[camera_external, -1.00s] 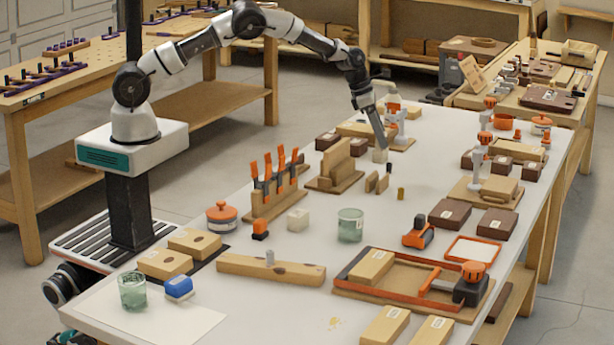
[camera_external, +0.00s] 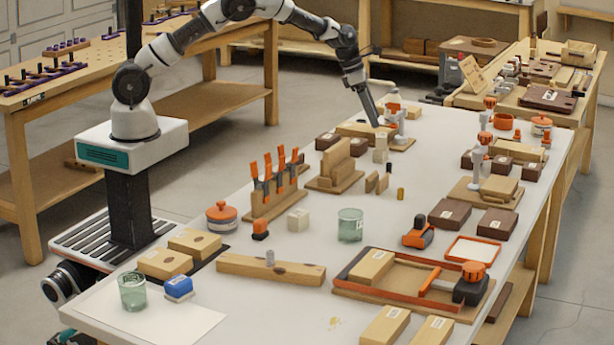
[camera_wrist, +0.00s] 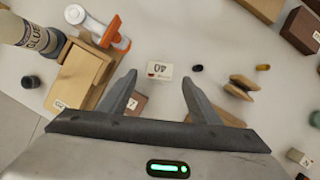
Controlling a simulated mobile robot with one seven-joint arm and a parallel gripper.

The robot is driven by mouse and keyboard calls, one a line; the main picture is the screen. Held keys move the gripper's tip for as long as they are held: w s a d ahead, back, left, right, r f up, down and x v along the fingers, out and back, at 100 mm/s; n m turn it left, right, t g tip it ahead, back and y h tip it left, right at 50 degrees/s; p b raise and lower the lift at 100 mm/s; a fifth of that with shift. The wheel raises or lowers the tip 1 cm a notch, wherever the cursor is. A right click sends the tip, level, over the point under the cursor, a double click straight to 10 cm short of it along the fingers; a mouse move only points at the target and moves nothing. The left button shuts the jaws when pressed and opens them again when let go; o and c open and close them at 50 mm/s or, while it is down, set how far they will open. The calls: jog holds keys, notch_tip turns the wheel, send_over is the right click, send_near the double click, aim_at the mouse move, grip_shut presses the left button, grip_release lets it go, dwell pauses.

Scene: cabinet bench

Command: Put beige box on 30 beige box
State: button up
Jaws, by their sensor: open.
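A beige box (camera_external: 381,141) rests on top of another beige box (camera_external: 380,156), making a small upright stack toward the far part of the table. In the wrist view the upper box (camera_wrist: 159,70) shows a label that seems to read 40; the lower box's number cannot be read. My gripper (camera_external: 377,124) is open and empty just above the stack, and its fingers (camera_wrist: 158,80) spread on either side of the box in the wrist view, apart from it. A third pale box (camera_external: 298,219) stands alone nearer the front.
Left of the stack is a wooden stand with upright boards (camera_external: 337,165). Right of it are small wooden pieces (camera_external: 377,183) and a brass cylinder (camera_external: 401,193). A clamp (camera_wrist: 108,32) and a glue bottle (camera_wrist: 32,33) are close by. A glass jar (camera_external: 350,225) stands nearer the front.

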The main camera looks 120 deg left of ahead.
jog(key=v, duration=0.4)
jog(key=shift+s+r, duration=0.2)
jog(key=shift+r, duration=0.15)
jog(key=s+d+r+m+h, duration=0.1)
jog(key=s+d+r+m, duration=0.1)
jog(key=d+r+m, duration=0.65)
jog(key=s+d+r+m+t, duration=0.1)
jog(key=s+d+r+m, duration=0.3)
jog(key=d, duration=0.8)
jog(key=w+d+r+m+h, duration=0.1)
jog(key=d+r+m, duration=0.4)
jog(key=d+m, duration=0.45)
jog(key=s+d+f+m, duration=0.1)
jog(key=s+d+m, duration=1.6)
jog(key=s+m, duration=0.1)
jog(key=shift+s+f, duration=0.4)
jog(key=shift+s, duration=0.45)
